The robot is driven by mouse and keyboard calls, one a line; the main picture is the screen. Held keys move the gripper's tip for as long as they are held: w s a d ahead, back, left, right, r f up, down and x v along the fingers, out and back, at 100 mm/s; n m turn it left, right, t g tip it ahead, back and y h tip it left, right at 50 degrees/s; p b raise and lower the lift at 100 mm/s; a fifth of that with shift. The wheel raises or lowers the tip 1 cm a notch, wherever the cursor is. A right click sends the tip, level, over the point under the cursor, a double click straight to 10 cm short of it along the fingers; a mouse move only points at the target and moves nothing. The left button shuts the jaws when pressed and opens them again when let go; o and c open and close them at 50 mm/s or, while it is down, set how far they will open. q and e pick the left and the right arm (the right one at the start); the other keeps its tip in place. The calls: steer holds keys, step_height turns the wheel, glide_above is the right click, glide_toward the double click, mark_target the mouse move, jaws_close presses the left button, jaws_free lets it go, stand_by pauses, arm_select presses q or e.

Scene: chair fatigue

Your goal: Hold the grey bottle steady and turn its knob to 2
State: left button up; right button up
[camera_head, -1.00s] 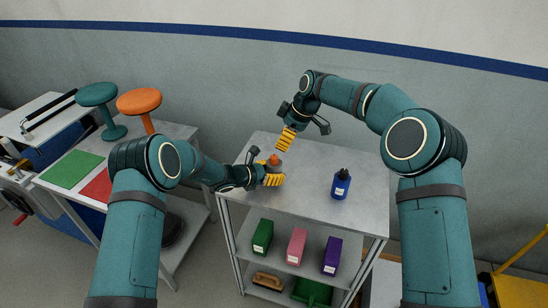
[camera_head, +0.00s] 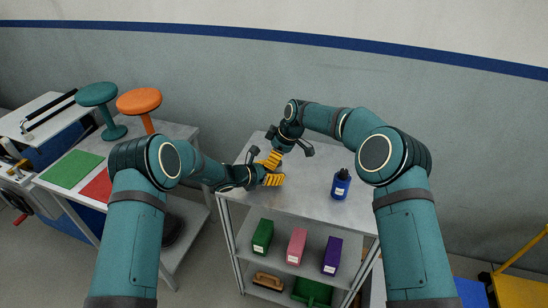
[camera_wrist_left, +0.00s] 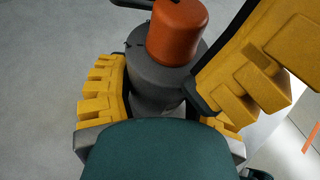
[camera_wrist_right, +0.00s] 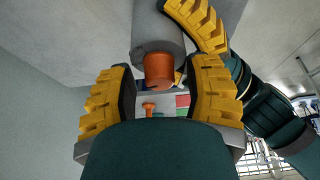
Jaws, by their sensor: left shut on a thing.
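The grey bottle (camera_wrist_left: 155,85) stands upright between the fingers of my left gripper (camera_head: 272,178), which is shut on its body. In the left wrist view its orange knob (camera_wrist_left: 177,32) sits on top, and a dark pointer piece shows beside it. My right gripper (camera_head: 272,159) is just above the bottle. In the right wrist view the knob (camera_wrist_right: 158,70) lies between its two open fingers, with a gap on each side. In the head view the yellow fingers hide most of the bottle and knob. I cannot read the knob's setting.
A blue bottle (camera_head: 341,185) stands to the right on the grey table (camera_head: 310,172). Green (camera_head: 263,236), pink (camera_head: 296,245) and purple (camera_head: 331,256) boxes are on the shelf below. Stools and coloured mats are at left. The tabletop between the two bottles is clear.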

jaws_close()
steer(key=shift+m+t+h, duration=0.4)
steer(key=shift+m+t, duration=0.1)
steer(key=shift+m, duration=1.1)
steer(key=shift+o, duration=1.6)
jaws_free()
steer(key=v, duration=1.2)
